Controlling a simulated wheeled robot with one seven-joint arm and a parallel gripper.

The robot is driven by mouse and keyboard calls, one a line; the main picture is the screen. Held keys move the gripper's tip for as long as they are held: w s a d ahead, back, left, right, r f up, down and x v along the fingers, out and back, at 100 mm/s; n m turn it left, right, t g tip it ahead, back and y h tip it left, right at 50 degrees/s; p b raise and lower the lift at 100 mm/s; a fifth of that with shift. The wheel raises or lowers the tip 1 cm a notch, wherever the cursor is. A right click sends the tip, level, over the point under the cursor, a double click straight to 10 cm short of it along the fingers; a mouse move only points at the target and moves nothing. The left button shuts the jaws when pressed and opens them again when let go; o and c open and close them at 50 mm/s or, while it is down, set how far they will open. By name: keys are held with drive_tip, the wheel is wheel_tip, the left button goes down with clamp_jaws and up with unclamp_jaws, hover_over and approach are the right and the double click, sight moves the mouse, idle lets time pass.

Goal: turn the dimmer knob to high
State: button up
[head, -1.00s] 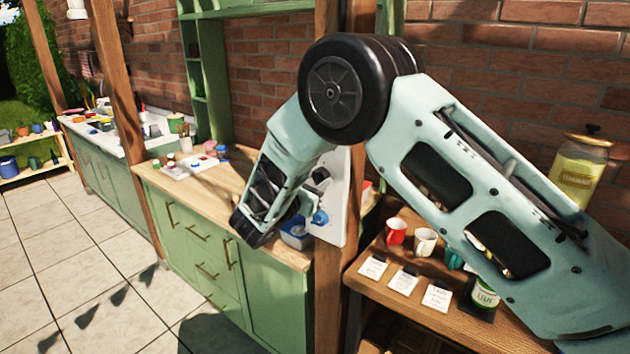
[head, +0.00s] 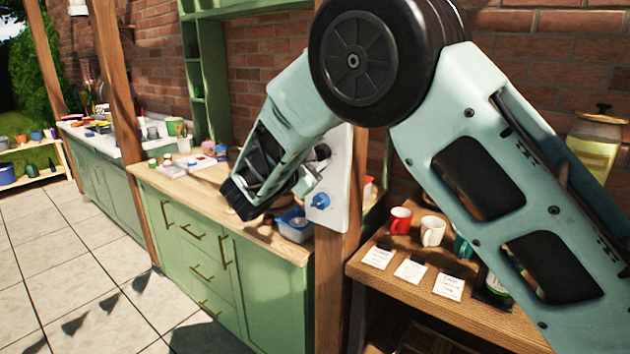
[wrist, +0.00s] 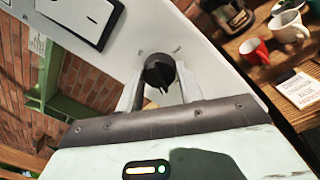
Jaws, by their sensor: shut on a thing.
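The dimmer knob (wrist: 159,72) is a round black knob with a pale pointer line on a white panel (wrist: 210,50). In the wrist view my gripper (wrist: 160,88) has one finger on each side of it, shut on it. The pointer line runs toward the bottom of the wrist view. In the head view the white panel (head: 341,190) is on a wooden post, and my wrist reaches its upper left part; my arm hides much of it.
A blue knob (head: 320,201) sits lower on the panel, and a switch plate (wrist: 88,14) is on it too. A blue container (head: 295,226) stands on the green cabinet's wooden top. Red (head: 400,219) and white (head: 432,231) mugs stand on the shelf at right.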

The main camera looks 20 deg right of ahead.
drive_tip(key=m+b, duration=0.6)
drive_tip(key=b, duration=0.5)
drive_tip(key=m+h+b, duration=0.1)
drive_tip(key=m+b, duration=0.6)
drive_tip(key=b, duration=0.4)
drive_tip(key=shift+a+f+g, duration=0.1)
drive_tip(key=shift+f+g, duration=0.05)
drive_tip(key=shift+g, duration=0.25)
drive_tip(key=shift+b, duration=0.3)
drive_tip(key=o, duration=1)
drive_tip(key=v, duration=1.7)
drive_tip(key=shift+a+f, duration=0.1)
drive_tip(key=shift+a, duration=0.1)
